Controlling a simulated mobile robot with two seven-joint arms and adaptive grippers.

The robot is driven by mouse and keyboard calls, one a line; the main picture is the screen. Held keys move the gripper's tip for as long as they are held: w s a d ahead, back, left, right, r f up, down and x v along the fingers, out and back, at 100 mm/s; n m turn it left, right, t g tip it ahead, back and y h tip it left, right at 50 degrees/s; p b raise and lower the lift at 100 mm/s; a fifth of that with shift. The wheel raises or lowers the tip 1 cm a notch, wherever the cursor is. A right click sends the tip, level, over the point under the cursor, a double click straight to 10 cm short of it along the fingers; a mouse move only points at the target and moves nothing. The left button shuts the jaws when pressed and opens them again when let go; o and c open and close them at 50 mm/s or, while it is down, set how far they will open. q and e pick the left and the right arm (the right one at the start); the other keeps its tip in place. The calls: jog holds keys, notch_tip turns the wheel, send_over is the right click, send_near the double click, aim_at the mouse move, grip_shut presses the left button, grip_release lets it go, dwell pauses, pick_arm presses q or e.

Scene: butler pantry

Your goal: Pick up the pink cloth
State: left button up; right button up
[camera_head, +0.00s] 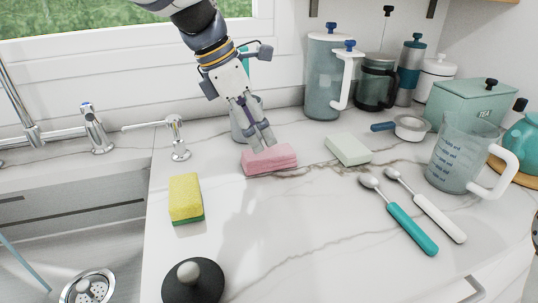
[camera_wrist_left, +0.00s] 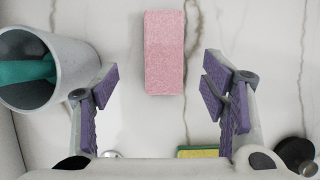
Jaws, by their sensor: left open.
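The pink cloth (camera_head: 270,162) is a flat, folded block lying on the marble counter behind the yellow sponge. In the left wrist view the pink cloth (camera_wrist_left: 164,52) lies upright in the picture, ahead of the gap between the fingers. My left gripper (camera_head: 262,143) points down just above the cloth's back edge and hides a little of it. Its purple-padded fingers (camera_wrist_left: 162,92) are spread wide, with nothing between them. I cannot tell whether the fingertips touch the cloth. My right gripper is not in view.
A grey cup (camera_head: 241,131) with something teal inside stands beside the gripper. A pale green block (camera_head: 348,150) lies right of the cloth, a yellow-green sponge (camera_head: 186,197) to its front left. Spoons (camera_head: 405,222) and a measuring jug (camera_head: 459,155) are farther right. The front counter middle is clear.

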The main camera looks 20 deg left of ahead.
aim_at(267, 152)
pick_arm(q)
jog(key=x, duration=0.6)
jog(key=shift+s+d, duration=0.15)
jog(key=shift+s, duration=0.1)
jog(key=shift+r, duration=0.1)
jog(key=c, duration=1.2)
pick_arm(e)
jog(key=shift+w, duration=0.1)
pick_arm(q)
jog(key=shift+c, duration=0.2)
